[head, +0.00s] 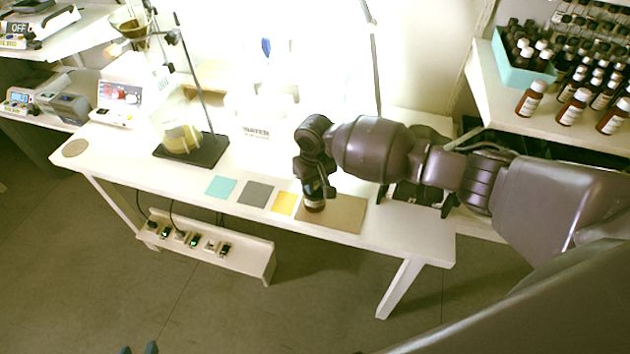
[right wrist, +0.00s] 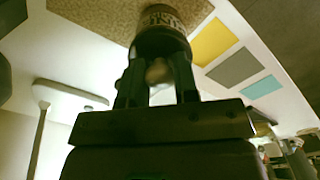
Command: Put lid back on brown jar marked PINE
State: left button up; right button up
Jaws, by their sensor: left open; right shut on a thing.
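A brown jar (head: 314,205) stands on the tan mat (head: 345,213) at the table's front, partly hidden by my right gripper. It also shows at the top of the right wrist view (right wrist: 162,18), with a pale label whose words I cannot read. My right gripper (head: 316,186) points down over the jar and is shut. A pale rounded lid (right wrist: 158,72) shows between its fingers, in line with the jar's top. I cannot tell whether the lid touches the jar. My left gripper (head: 138,349) shows only as dark tips at the bottom edge, open and apart from the table.
Teal (head: 220,187), grey (head: 256,193) and yellow (head: 285,203) squares lie left of the mat. A stand with a dark base (head: 205,152) is further left. Several brown bottles and a teal box (head: 520,75) stand on the right shelf. My right arm covers the table's right part.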

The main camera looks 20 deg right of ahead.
pick_arm(q)
jog(key=shift+w+r, duration=0.2)
jog(key=shift+w, duration=0.1)
pick_arm(e)
jog(key=o, duration=1.4)
pick_arm(q)
jog(key=shift+s+f, duration=0.15)
jog(key=shift+s, duration=0.15)
pick_arm(e)
jog(key=shift+o, duration=0.2)
jog(key=shift+r, duration=0.1)
